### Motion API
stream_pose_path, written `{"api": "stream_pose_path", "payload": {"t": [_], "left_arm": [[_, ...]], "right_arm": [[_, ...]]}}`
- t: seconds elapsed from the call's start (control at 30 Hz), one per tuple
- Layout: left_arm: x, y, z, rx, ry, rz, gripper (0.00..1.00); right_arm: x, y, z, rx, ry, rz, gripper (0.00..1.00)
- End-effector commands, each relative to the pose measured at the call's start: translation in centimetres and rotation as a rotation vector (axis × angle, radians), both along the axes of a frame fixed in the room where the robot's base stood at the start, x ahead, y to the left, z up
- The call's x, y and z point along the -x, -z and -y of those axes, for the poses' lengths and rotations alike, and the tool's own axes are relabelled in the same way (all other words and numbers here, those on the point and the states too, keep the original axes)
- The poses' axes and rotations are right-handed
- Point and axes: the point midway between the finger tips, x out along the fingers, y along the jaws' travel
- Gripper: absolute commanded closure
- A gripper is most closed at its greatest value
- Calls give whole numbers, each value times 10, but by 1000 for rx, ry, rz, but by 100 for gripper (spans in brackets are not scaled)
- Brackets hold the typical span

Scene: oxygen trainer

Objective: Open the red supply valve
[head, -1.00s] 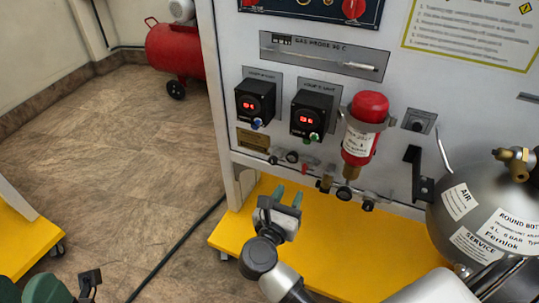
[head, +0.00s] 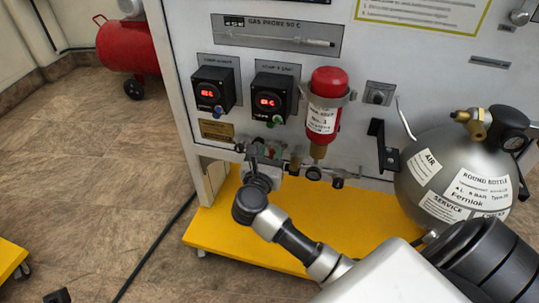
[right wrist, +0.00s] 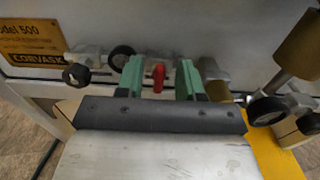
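The red supply valve (right wrist: 158,77) shows in the right wrist view as a small upright red lever low on the panel. My right gripper (right wrist: 160,80) is open, with one green finger on each side of the red lever and a visible gap on both sides. In the head view my right gripper (head: 268,152) reaches the row of fittings under the black displays; its fingers cover the valve there. My left gripper is not in view.
Black-knobbed valves flank the red one, left (right wrist: 76,74) and right (right wrist: 268,110). A red cylinder (head: 324,100) hangs on the panel above right. A grey round bottle (head: 455,175) stands at the right. The yellow base (head: 225,232) lies below.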

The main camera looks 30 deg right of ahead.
Motion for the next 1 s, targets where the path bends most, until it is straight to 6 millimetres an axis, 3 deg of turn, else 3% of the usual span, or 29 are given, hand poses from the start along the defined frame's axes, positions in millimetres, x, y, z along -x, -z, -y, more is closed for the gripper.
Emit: {"api": "stream_pose_path", "payload": {"t": [0.13, 0.37, 0.73, 1.0], "left_arm": [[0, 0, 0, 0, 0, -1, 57], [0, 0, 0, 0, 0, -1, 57], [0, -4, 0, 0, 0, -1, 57], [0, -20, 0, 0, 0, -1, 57]], "right_arm": [[0, 0, 0, 0, 0, 0, 64], [0, 0, 0, 1, 0, 0, 100], [0, -1, -1, 15, 0, -17, 100], [0, -2, -2, 77, 1, -95, 100]]}}
